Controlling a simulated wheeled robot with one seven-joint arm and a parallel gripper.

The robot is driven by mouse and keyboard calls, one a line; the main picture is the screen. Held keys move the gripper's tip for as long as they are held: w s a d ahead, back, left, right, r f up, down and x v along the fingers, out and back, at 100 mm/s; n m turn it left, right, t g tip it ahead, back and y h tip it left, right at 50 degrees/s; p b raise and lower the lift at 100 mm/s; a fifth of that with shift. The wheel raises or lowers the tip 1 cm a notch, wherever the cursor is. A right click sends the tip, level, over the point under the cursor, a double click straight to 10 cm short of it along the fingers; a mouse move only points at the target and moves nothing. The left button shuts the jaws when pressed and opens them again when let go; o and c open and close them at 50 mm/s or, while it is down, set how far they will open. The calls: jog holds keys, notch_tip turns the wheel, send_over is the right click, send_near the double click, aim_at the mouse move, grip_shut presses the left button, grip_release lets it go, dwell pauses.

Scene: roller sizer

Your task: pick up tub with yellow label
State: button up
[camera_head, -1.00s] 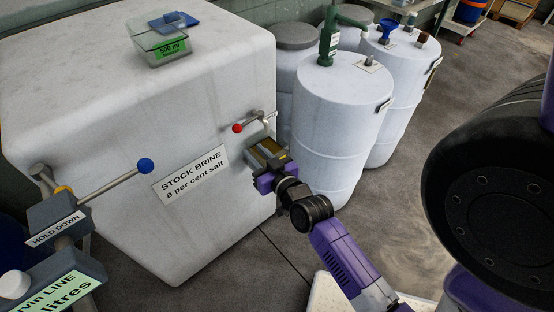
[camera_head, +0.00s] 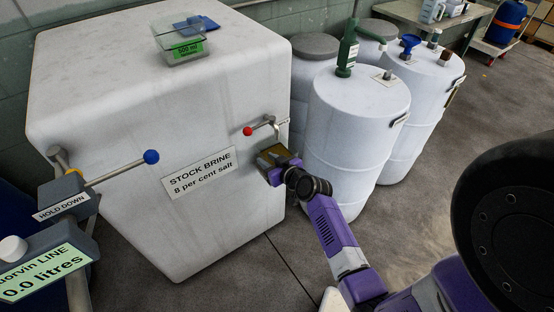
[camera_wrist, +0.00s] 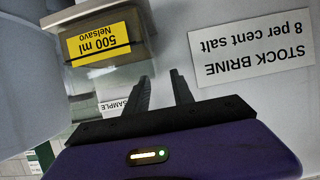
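The tub with the yellow label (camera_wrist: 98,45) is at the upper left of the wrist view. Its label reads "500 ml" upside down. My gripper (camera_wrist: 159,78) is open, with an empty gap between its two dark fingers. The tub is beyond the fingertips and to their left, not visibly between them. In the head view my gripper (camera_head: 268,157) is by the right front of the white brine tank, below the red-knobbed tap. A brownish patch shows there, but the yellow label does not.
The white brine tank (camera_head: 120,110) fills the left. On top is a clear tub with a green label (camera_head: 188,50) and a blue item. White drums (camera_head: 350,130) stand close to the right of my gripper. A blue-knobbed lever (camera_head: 150,157) sticks out at left.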

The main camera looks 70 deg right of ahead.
aim_at(264, 157)
jog(key=shift+x, duration=2)
jog(key=shift+s+d, duration=0.1)
jog(key=shift+d, duration=0.05)
grip_shut()
jog(key=shift+r, duration=0.15)
